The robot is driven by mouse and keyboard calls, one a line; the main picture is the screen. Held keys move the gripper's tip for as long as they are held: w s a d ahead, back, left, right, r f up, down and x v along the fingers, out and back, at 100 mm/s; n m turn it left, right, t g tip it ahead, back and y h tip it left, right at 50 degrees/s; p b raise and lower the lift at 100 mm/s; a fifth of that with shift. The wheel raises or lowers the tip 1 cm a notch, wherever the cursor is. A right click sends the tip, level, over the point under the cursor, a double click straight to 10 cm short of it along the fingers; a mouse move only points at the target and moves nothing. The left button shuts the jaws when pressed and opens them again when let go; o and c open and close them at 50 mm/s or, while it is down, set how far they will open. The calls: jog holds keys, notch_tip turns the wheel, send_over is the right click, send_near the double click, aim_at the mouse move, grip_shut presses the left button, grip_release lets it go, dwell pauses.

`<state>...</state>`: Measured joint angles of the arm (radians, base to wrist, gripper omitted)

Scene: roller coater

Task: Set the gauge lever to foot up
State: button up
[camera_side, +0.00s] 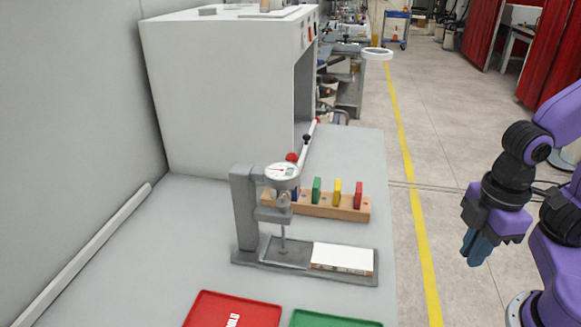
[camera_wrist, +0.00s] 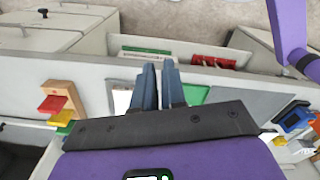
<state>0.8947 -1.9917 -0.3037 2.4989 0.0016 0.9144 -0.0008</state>
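In the side view the grey gauge stand (camera_side: 245,210) stands upright on the bench, with a round white dial (camera_side: 282,173) at its top and a thin spindle and foot (camera_side: 283,240) below. The foot is close over the base plate; I cannot tell whether it touches. The gauge lever is too small to make out for certain. A white-topped panel (camera_side: 342,257) lies on the right of the base. My gripper (camera_side: 472,248) hangs empty over the floor, right of the bench and well apart from the gauge. Its blue fingers, also in the wrist view (camera_wrist: 160,68), are together.
A wooden rack (camera_side: 330,205) with coloured tabs stands right behind the gauge. A red tray (camera_side: 210,308) and a green tray (camera_side: 335,320) lie in front. A red-knobbed rod (camera_side: 303,143) rises behind the dial, near the large white cabinet (camera_side: 220,95).

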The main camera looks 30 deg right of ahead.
jog(key=w+a+r, duration=0.3)
jog(key=w, duration=0.1)
jog(key=w+a+r+t+y, duration=0.1)
jog(key=w+a+r, duration=0.1)
jog(key=w, duration=0.3)
jog(key=w+a+r+t, duration=0.1)
jog(key=w+a+r, duration=0.2)
jog(key=w+r, duration=0.1)
jog(key=shift+w+a+r+m+y, duration=0.1)
jog(key=shift+w+a+m+y, duration=0.2)
jog(key=shift+w, duration=0.35)
grip_shut()
jog(key=w+a+r+t, duration=0.2)
jog(key=w+r, duration=0.7)
jog(key=w, duration=0.3)
jog(key=shift+w+a+r+m+t, duration=0.15)
jog(key=shift+a+r+m+t, duration=0.1)
jog(key=shift+m+t, duration=0.15)
send_near(292, 159)
jog(key=s+x, duration=0.1)
jog(key=x, duration=0.4)
jog(key=shift+w+f, duration=0.6)
jog(key=shift+w, duration=0.15)
